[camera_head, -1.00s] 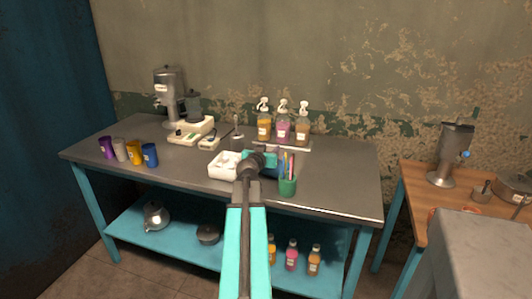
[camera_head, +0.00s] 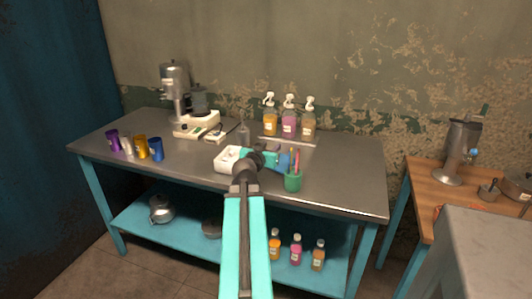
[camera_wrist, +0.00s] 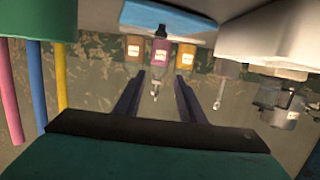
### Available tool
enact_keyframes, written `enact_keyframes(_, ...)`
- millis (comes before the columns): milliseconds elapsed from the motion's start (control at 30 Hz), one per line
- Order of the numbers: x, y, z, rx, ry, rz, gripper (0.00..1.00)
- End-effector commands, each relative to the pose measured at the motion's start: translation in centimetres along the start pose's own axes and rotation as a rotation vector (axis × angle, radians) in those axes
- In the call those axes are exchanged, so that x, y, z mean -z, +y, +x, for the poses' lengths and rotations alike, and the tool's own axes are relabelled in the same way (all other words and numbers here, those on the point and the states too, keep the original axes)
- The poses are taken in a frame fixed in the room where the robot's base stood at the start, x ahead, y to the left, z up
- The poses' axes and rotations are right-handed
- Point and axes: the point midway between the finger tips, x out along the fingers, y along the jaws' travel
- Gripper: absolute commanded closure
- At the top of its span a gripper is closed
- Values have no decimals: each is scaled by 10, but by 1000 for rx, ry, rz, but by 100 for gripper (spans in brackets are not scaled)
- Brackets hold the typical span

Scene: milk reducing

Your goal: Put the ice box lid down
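The ice box (camera_head: 228,158) is white and stands on the steel table, left of my gripper; its white side fills the right of the wrist view (camera_wrist: 270,35). A flat blue piece with a dark knob, which looks like the lid (camera_wrist: 180,17), shows at the top of the upside-down wrist view. In the head view the blue lid (camera_head: 284,161) sits right of the ice box, partly hidden by my arm. My gripper (camera_wrist: 158,92) has its two dark fingers spread apart with nothing between them. The knob shows clear of the fingers.
A green cup (camera_head: 292,183) with pens stands close on the right. Three pump bottles (camera_head: 289,124) stand behind. Colored cups (camera_head: 141,147) and a blender (camera_head: 175,88) are on the left. The front right of the table is clear.

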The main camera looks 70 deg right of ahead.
Motion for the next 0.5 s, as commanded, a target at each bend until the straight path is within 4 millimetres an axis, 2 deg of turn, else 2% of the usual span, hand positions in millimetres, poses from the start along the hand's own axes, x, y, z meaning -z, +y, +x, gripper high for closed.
enact_keyframes(167, -2, 1, -21, 1, 0, 1, 64)
enact_keyframes(500, -2, 0, -20, -8, 5, 4, 64)
